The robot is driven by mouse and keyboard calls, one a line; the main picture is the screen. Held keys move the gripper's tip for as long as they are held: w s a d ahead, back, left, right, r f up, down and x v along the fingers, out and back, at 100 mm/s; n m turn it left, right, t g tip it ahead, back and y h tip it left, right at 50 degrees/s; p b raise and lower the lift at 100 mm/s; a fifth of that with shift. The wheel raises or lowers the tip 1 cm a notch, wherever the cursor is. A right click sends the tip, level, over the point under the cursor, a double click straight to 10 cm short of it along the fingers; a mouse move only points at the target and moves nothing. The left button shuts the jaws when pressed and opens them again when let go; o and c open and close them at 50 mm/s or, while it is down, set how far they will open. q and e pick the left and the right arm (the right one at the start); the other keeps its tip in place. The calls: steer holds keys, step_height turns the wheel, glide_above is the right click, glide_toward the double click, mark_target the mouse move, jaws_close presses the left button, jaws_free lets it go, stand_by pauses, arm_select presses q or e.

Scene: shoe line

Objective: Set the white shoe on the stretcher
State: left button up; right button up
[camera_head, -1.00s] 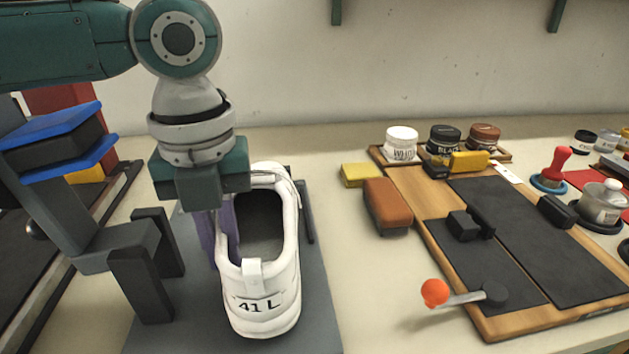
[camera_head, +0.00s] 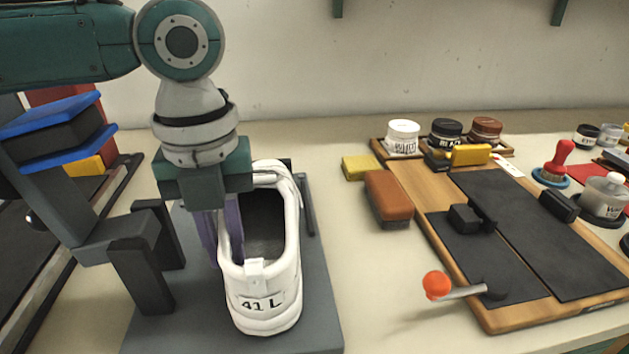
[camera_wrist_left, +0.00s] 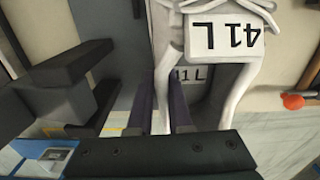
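The white shoe (camera_head: 268,290), marked 41 L at the heel, points away from me over a dark grey plate (camera_head: 320,300). It also shows in the left wrist view (camera_wrist_left: 235,75). My left gripper (camera_head: 220,245) comes down on the shoe's left side wall. One purple finger is inside the opening and one outside, with the wall pinched between them. The wrist view shows the same closely spaced fingers (camera_wrist_left: 162,100). Left of the shoe is a dark grey fixture with two blocky prongs (camera_head: 150,275); I cannot tell whether it is part of the stretcher. The shoe's underside is hidden. My right gripper is not seen.
A wooden board (camera_head: 425,200) with black pads and an orange-knobbed lever (camera_head: 437,285) lies at right. Blue-edged boxes (camera_head: 60,130) are at left. Bare table separates shoe and board.

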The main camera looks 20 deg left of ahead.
arm_select(q)
steer(key=o, duration=0.4)
steer(key=shift+r, duration=0.1)
step_height(320, 180, up, 10)
steer(key=shift+f+p, duration=0.1)
steer(key=shift+p, duration=0.5)
steer(key=shift+s, duration=0.1)
